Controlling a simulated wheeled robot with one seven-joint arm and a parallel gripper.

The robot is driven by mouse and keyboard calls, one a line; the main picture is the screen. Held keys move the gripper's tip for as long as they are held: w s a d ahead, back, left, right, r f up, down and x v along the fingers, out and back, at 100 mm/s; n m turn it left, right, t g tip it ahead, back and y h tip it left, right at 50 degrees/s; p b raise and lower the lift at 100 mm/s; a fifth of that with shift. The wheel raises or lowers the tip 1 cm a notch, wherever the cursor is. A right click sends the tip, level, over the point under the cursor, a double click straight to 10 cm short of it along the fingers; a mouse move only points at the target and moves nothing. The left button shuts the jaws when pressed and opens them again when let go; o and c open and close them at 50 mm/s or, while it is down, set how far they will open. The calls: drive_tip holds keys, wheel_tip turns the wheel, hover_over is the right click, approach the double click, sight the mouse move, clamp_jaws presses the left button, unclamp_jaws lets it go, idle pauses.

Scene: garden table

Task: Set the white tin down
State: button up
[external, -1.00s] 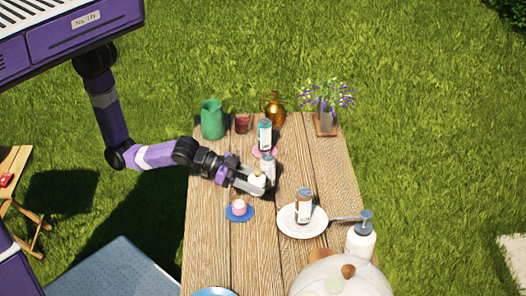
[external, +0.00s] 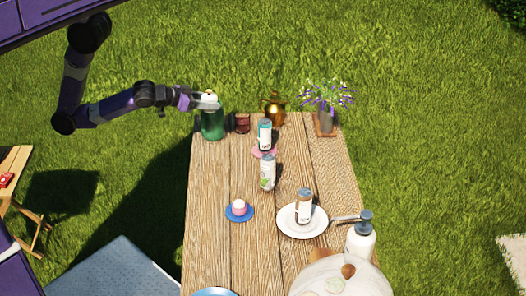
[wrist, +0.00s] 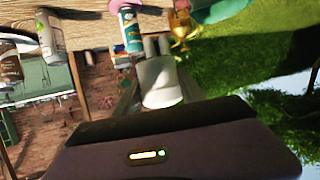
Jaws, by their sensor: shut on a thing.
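My gripper (external: 207,102) is shut on the white tin (external: 209,96) at the far left corner of the table (external: 212,175). In the external view the tin shows as a small pale shape between the fingers, overlapping the top of the green pitcher (external: 212,126). I cannot tell how high above or beside the pitcher it is held. In the wrist view the white tin (wrist: 161,83) sits between the fingers, with the table edge beyond it.
Along the table stand a dark red cup (external: 242,124), a gold pot (external: 274,108), a flower vase (external: 326,120), a teal-labelled can (external: 264,134) on a pink coaster, a white can (external: 267,172), and a plate (external: 290,226) with a brown can. The left-middle boards are bare.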

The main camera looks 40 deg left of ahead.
sight(210, 153)
drive_tip(key=shift+a+f, duration=0.15)
drive_tip(key=shift+a, duration=0.2)
wheel_tip(210, 153, down, 20)
drive_tip(key=b, duration=0.3)
drive_tip(key=shift+r, duration=0.25)
drive_tip(key=shift+b, duration=0.3)
drive_tip(key=shift+f, duration=0.2)
drive_tip(key=o, duration=1.4)
drive_tip(key=shift+r, duration=0.1)
drive_tip(key=shift+r, duration=0.15)
